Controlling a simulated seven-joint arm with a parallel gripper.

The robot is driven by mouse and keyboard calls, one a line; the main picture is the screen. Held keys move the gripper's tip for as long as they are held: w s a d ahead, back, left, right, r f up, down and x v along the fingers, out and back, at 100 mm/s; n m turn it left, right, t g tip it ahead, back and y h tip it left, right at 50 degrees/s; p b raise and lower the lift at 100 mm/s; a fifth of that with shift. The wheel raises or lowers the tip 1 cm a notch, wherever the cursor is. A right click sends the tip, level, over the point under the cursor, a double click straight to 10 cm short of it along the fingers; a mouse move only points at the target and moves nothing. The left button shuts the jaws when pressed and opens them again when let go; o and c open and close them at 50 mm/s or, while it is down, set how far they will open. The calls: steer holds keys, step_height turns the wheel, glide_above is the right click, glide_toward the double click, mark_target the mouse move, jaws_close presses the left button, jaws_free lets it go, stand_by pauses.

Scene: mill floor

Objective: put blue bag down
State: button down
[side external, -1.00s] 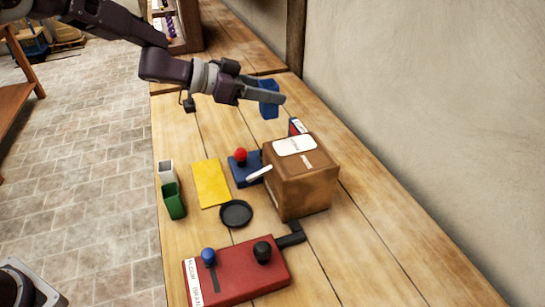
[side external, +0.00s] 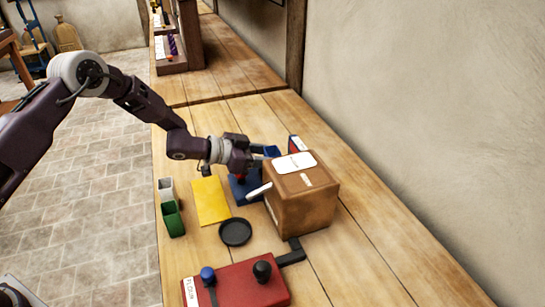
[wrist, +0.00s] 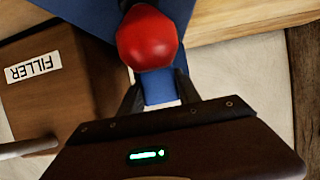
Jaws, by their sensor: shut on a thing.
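The blue bag (side external: 271,152) shows as a small blue patch at my gripper's tip, behind the brown box in the side view. My gripper (side external: 264,153) is shut on it, low over the bench. In the wrist view, a strip of the blue bag (wrist: 158,90) lies between the two dark fingers of my gripper (wrist: 158,97). Most of the bag is hidden, and I cannot tell whether it touches the bench.
A blue base (side external: 244,190) with a red knob (wrist: 147,38) is just beside my gripper. The brown box (side external: 305,208) stands close, with a pale rod at its side. A yellow sheet (side external: 211,201), black dish (side external: 236,232), green cup (side external: 173,220) and red lever box (side external: 235,284) are nearer the front.

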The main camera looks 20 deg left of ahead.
steer(key=c, duration=0.9)
jaws_free()
steer(key=shift+f, duration=0.15)
steer(key=shift+o, duration=0.2)
steer(key=shift+s+a+r, duration=0.2)
steer(key=shift+a+r, duration=0.05)
steer(key=shift+r, duration=0.05)
steer(key=v, duration=1.1)
steer(key=shift+s+a+r, duration=0.1)
steer(key=shift+a+r, duration=0.05)
steer(key=shift+r, duration=0.05)
